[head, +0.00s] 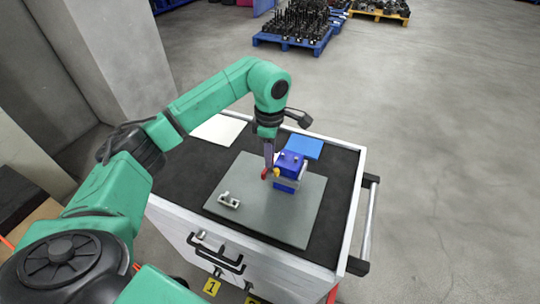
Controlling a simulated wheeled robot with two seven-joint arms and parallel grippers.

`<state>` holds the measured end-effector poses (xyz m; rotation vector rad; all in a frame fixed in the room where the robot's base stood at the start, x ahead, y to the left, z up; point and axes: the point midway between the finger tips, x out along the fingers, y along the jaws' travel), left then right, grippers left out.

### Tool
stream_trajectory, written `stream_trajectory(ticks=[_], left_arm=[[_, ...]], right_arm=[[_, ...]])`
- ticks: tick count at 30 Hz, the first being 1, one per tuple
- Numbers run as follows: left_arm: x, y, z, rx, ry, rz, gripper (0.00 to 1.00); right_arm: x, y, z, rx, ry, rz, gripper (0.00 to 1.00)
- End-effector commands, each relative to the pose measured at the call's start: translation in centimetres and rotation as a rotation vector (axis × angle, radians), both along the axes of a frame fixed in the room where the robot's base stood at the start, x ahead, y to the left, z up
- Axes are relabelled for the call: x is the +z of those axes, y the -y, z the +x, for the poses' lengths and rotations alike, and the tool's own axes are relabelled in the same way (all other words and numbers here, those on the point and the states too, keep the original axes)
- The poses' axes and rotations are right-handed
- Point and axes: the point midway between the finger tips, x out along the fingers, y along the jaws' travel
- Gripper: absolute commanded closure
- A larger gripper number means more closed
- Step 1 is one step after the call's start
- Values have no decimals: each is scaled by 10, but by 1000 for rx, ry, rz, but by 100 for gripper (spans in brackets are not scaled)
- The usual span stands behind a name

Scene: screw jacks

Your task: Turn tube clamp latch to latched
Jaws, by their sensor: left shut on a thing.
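My right gripper is not in view.
A small grey metal clamp or bracket (229,201) lies on the plate's left part. A white sheet (219,129) and a blue sheet (305,148) lie at the back of the black cart top (339,180). The cart has a side handle (371,215). The plate's front is clear.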

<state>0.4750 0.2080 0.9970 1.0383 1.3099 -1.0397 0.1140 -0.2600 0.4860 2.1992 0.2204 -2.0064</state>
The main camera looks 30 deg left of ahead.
Motion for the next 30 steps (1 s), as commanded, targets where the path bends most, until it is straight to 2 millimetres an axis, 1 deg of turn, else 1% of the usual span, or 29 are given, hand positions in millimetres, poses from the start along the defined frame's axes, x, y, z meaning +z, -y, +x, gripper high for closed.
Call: stream_trajectory(ticks=[7,21,22,23,30], left_arm=[[1,0,1,89,4,-1,100],[2,0,1,108,5,-1,100],[2,0,1,108,5,-1,66],[2,0,1,108,5,-1,61],[1,0,1,106,2,0,61]], right_arm=[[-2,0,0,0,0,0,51],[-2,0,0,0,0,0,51],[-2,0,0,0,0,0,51],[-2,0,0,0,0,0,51],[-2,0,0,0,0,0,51]])
